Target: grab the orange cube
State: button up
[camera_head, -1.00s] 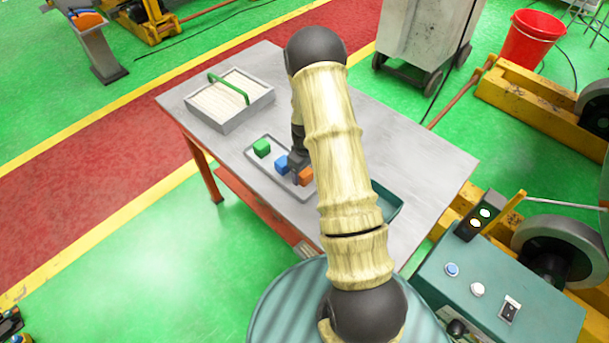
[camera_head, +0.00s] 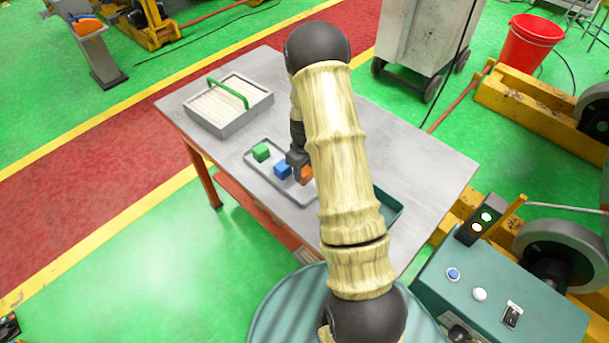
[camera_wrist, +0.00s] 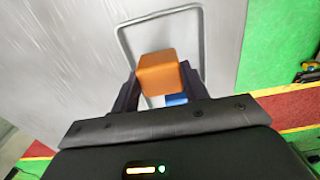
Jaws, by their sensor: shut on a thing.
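The orange cube (camera_wrist: 160,72) is between the two fingers of my gripper (camera_wrist: 158,88) in the wrist view, and the fingers are shut on it. In the head view the orange cube (camera_head: 306,174) shows just beside my gripper (camera_head: 298,162), partly hidden by my arm. The blue cube (camera_head: 282,170) is close to its left, and it shows partly behind my gripper in the wrist view (camera_wrist: 176,99). The green cube (camera_head: 261,152) is farther left. The blue and green cubes sit in a shallow grey tray (camera_head: 296,196). Whether the orange cube touches the tray is hard to tell.
The grey table (camera_head: 425,160) carries a box with a green handle (camera_head: 228,104) at the back left. A teal tray (camera_head: 388,207) is partly hidden right of my arm. A control box with buttons (camera_head: 500,290) stands at the lower right.

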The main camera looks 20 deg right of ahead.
aim_at(304, 170)
notch_tip(304, 170, up, 7)
jog(key=shift+r+b, duration=0.1)
jog(key=shift+b, duration=0.7)
